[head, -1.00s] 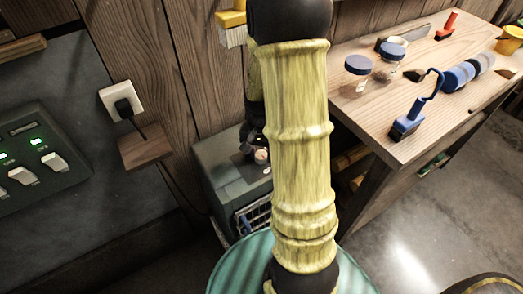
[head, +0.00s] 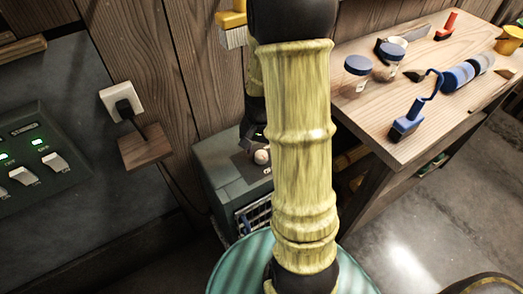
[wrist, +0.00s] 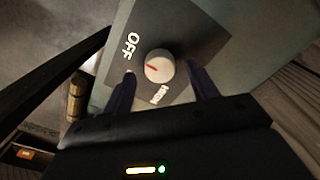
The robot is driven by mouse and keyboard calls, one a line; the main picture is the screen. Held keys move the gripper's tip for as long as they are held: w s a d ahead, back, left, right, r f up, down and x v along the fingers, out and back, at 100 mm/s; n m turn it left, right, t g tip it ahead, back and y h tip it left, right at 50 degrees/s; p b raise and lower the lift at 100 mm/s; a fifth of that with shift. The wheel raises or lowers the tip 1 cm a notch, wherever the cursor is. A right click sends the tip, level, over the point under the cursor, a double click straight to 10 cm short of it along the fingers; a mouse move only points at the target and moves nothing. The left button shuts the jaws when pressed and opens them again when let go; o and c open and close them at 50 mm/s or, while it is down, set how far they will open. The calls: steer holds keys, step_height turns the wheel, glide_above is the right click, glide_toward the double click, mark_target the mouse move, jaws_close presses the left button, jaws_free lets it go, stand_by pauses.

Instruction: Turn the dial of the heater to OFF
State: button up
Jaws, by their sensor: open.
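The heater (head: 222,172) is a grey-green box by the wall, left of my arm in the head view. Its round pale dial (wrist: 159,66) sits on a dark panel in the wrist view, and also shows small on the heater's top in the head view (head: 262,156). My gripper (wrist: 161,70) is open, with one finger on each side of the dial and visible gaps. Contact is not seen.
A green round surface (head: 235,265) is below.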

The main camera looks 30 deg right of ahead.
mark_target(261, 154)
step_height(261, 154, up, 6)
steer(key=shift+f+p, duration=0.1)
steer(key=shift+p, duration=0.35)
steer(key=s+a+r+n+t, duration=0.1)
steer(key=s+a+n, duration=0.25)
steer(key=a, duration=0.25)
steer(key=s+a+r+n+t, duration=0.2)
steer(key=a+n, duration=0.3)
steer(key=a, duration=0.1)
step_height(261, 154, up, 16)
steer(key=p, duration=1.6)
steer(key=shift+s+d, duration=0.15)
steer(key=shift+s, duration=0.2)
